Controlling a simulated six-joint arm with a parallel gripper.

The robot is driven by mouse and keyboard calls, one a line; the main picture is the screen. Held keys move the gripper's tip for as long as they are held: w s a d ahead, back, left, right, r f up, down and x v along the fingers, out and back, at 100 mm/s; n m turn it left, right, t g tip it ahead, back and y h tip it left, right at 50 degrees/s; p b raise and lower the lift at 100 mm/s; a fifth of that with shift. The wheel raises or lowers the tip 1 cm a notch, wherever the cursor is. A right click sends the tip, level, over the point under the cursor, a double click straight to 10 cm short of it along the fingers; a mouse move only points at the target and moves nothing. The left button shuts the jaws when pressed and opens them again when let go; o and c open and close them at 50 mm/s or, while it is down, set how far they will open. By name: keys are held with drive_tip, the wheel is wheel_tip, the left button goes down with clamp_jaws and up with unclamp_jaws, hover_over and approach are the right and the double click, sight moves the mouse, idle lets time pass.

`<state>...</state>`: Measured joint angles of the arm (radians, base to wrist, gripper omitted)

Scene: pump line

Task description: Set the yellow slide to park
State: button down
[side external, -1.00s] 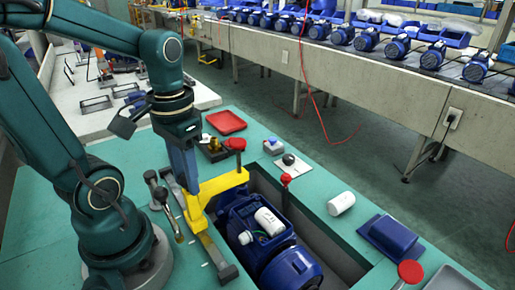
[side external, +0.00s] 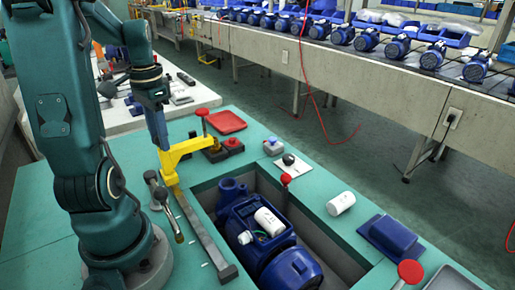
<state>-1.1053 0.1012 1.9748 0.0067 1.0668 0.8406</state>
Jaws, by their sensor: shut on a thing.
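The yellow slide (side external: 184,152) is a bracket with an arm reaching right. It sits at the far end of the dark rail (side external: 207,238), beside the pit. I cannot make out a park mark.
A red tray (side external: 226,122), a red-topped box (side external: 233,146) and a white plate with a black ball (side external: 288,160) are behind the pit. A white cylinder (side external: 341,203) and a blue tray (side external: 391,235) lie right of it.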

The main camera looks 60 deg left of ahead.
drive_tip(key=shift+w+a, duration=0.15)
drive_tip(key=shift+a, duration=0.15)
drive_tip(key=c, duration=0.5)
unclamp_jaws()
drive_tip(key=shift+c, duration=0.2)
drive_tip(key=shift+d, duration=0.1)
drive_tip(key=shift+r, duration=2.6)
